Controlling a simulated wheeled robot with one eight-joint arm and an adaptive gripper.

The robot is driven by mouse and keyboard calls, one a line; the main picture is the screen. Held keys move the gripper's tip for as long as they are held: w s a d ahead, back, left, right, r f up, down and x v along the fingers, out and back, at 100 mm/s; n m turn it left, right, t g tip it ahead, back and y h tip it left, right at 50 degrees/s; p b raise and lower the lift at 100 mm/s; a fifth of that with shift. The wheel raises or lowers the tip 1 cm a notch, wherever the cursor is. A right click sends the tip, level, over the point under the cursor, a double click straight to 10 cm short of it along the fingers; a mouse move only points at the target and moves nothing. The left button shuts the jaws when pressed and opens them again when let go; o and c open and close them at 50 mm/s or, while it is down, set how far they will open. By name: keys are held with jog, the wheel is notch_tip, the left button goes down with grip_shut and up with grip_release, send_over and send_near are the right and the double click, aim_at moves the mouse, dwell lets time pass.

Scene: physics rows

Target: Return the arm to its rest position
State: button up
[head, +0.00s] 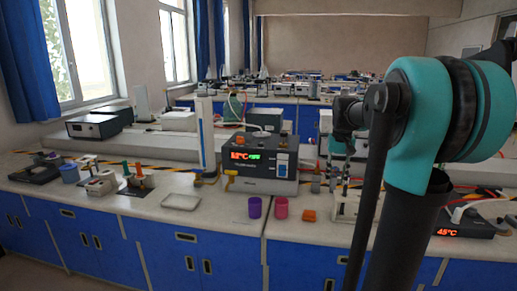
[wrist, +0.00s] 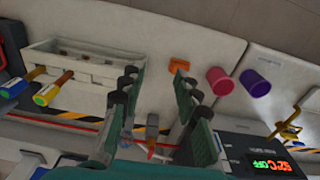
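My gripper (wrist: 156,80) is open in the wrist view, its two teal fingers spread with bare bench showing between them and nothing held. In the head view, my gripper (head: 341,150) hangs above the right part of the front bench, left of my teal arm joint. It is in the air, over the area behind a white rack (head: 345,209). The arm is bent, and its upper link covers part of the bench at the right.
A purple cup (head: 255,207), a pink cup (head: 281,208) and an orange block (head: 310,215) stand near the front edge. A grey instrument (head: 262,172) with a lit display stands behind them. A shallow tray (head: 181,202) lies left. Bare bench (head: 220,215) lies between tray and cups.

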jog(key=s+a+f+n+t, duration=0.1)
jog(key=s+a+f, duration=0.3)
jog(key=s+f, duration=0.6)
jog(key=s+a+f+n+t, duration=0.1)
jog(key=s+a+f, duration=0.3)
jog(key=s+f, duration=0.7)
jog(key=shift+s+f+t, duration=0.25)
jog(key=shift+f+t, duration=0.35)
jog(key=shift+t, duration=0.2)
jog(key=shift+a, duration=0.1)
